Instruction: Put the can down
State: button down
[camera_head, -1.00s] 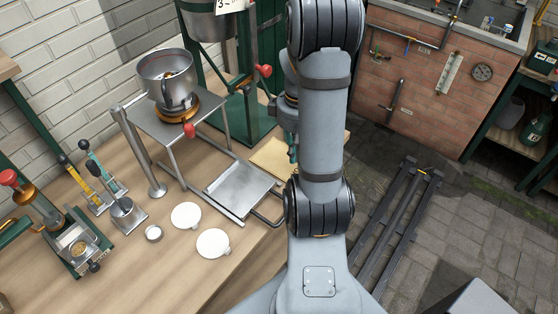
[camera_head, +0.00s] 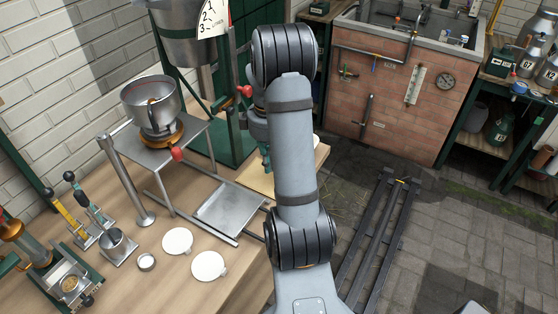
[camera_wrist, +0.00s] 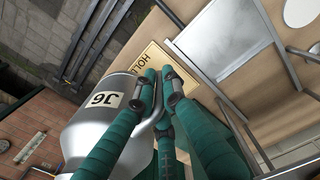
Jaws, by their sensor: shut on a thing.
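A metal can (camera_wrist: 82,132) with a "J6" label is at the lower left in the wrist view. My gripper (camera_wrist: 160,84), with green fingers, is shut on the can's handle, at the can's right side. A pale board (camera_wrist: 198,62) with a black-bordered sign, partly readable as "HOL", lies on the bench beyond the fingertips. The can's base is hidden, and I cannot tell if it touches anything. In the head view my arm hides most of the gripper and can; the board (camera_head: 258,181) shows left of the arm at the bench edge.
A metal tray (camera_head: 228,211) lies left of the board. A pot (camera_head: 152,103) stands on a raised metal stand behind it. Floor rails (camera_head: 376,232) run right of the arm.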

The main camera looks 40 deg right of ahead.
jog(key=shift+w+a+f+p, duration=0.35)
jog(key=shift+w+a+f, duration=0.55)
jog(key=shift+f, duration=0.45)
jog(key=shift+w+a+f+p, duration=0.3)
jog(key=shift+w+a+f, duration=0.55)
jog(key=shift+f, duration=0.55)
jog(key=shift+w+a+f+p, duration=0.35)
jog(key=shift+w+a+f, duration=0.35)
jog(key=shift+w+f, duration=0.5)
jog(key=shift+s+f, duration=0.15)
jog(key=shift+f, duration=0.05)
jog(key=shift+f, duration=0.15)
jog(key=c, duration=1.8)
grip_release()
jog(key=shift+s, duration=0.15)
jog(key=shift+c, duration=0.2)
notch_tip(320, 180, up, 12)
jog(key=shift+a+r, duration=0.2)
